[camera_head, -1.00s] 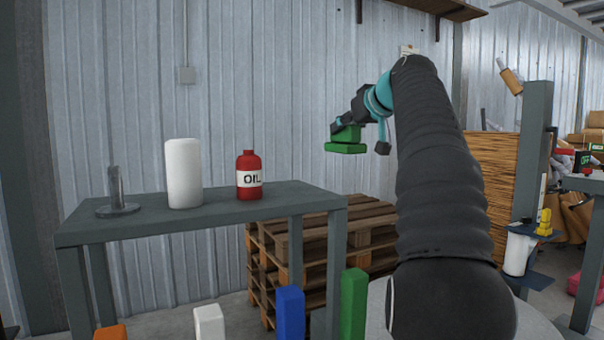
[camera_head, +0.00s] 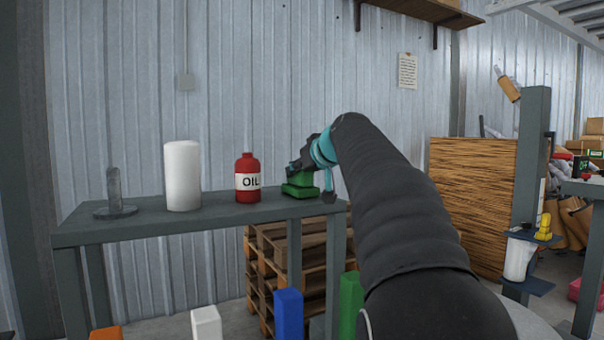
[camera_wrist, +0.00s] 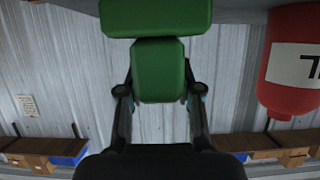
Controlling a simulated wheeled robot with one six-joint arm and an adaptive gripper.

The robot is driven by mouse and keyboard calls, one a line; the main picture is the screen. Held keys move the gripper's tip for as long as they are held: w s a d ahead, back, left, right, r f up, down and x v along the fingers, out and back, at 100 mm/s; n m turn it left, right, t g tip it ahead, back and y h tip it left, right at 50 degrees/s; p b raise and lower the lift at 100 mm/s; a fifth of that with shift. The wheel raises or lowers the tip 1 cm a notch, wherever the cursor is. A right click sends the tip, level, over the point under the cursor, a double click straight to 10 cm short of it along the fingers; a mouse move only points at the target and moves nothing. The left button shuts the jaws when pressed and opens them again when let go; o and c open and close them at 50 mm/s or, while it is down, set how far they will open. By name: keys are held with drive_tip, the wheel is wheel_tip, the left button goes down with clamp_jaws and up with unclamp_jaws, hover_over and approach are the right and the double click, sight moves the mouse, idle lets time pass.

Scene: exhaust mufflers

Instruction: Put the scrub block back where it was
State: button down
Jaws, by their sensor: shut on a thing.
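The scrub block is green, with a grip part (camera_wrist: 160,70) above a wider flat base. In the head view the scrub block (camera_head: 300,191) is at the right end of the grey table (camera_head: 130,229), just right of the red oil bottle (camera_head: 248,178). My gripper (camera_head: 300,170) is shut on its grip part; in the wrist view my gripper (camera_wrist: 160,90) has one finger on each side. The block's base is at or very near the tabletop; I cannot tell whether it touches. The oil bottle also shows at the right of the wrist view (camera_wrist: 292,62), apart from the block.
A white roll (camera_head: 183,176) and a grey upright holder (camera_head: 114,195) stand further left on the table. Wooden pallets (camera_head: 275,260) are stacked under and behind its right end. Coloured posts, including a blue one (camera_head: 288,314), stand in front.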

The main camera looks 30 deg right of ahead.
drive_tip(key=shift+f, duration=0.15)
drive_tip(key=c, duration=0.8)
unclamp_jaws()
drive_tip(key=shift+o, duration=0.2)
drive_tip(key=shift+s+r, duration=0.15)
drive_tip(key=shift+r, duration=0.05)
drive_tip(key=b+v, duration=0.1)
drive_tip(key=v, duration=1)
drive_tip(key=shift+s, duration=0.3)
drive_tip(key=shift+s+d+r, duration=0.1)
drive_tip(key=shift+r, duration=0.05)
